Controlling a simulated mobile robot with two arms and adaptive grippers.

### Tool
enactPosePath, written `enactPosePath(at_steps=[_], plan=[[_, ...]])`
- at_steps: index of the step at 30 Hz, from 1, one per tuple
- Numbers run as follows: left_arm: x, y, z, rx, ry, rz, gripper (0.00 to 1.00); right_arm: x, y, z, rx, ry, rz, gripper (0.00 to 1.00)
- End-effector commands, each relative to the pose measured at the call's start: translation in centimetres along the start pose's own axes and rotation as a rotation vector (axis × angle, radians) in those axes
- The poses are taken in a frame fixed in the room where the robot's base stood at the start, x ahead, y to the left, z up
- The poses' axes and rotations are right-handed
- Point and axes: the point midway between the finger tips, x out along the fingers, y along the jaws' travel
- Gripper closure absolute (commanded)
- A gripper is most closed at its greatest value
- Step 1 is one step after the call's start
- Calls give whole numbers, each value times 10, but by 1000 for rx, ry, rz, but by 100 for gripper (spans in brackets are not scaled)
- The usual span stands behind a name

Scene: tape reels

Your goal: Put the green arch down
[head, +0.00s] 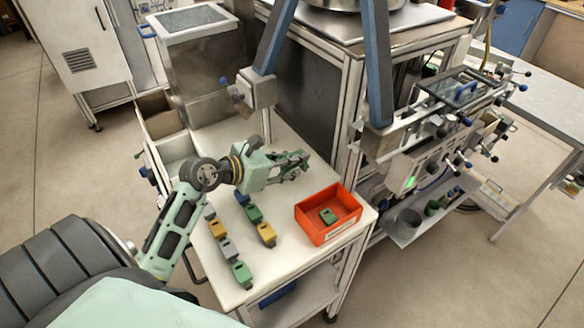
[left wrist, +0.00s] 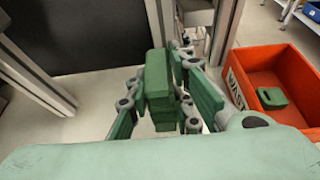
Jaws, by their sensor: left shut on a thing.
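My left gripper (head: 293,165) is shut on a green block, the green arch (left wrist: 157,80), which stands between the finger pads in the left wrist view. The gripper is above the back right part of the white table (head: 285,275), behind the red bin. In the head view the held arch is hard to make out among the fingers. The red bin (head: 318,232) stands at the table's right side, and it also shows at the right of the left wrist view (left wrist: 292,62). Another green arch (head: 327,215) lies inside it. My right gripper is not in view.
Two rows of coloured blocks stand on the table, including a yellow block (head: 267,235) and a green block (head: 242,274). A dark panel and metal frame (head: 348,120) rise behind the gripper. The tabletop in front of the bin is clear.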

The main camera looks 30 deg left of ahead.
Motion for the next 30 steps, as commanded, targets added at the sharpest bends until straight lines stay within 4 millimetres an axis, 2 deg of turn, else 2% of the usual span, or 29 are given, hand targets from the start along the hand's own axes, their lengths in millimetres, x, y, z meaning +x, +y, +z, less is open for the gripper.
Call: enactPosePath(at_steps=[3, 6, 17, 18, 24, 30], plan=[[7, -2, -17, -6, 1, -1, 100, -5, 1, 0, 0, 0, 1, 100], [10, -2, -25, -4, 1, -1, 100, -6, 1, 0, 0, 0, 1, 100], [12, -2, -30, -1, 2, -1, 100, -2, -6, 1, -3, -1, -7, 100], [12, -2, -31, -1, 2, -1, 79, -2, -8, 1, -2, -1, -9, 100], [12, -2, -30, -2, 2, -1, 62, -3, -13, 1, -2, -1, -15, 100], [12, -2, -30, -2, 2, -1, 60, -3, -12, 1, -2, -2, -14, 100]])
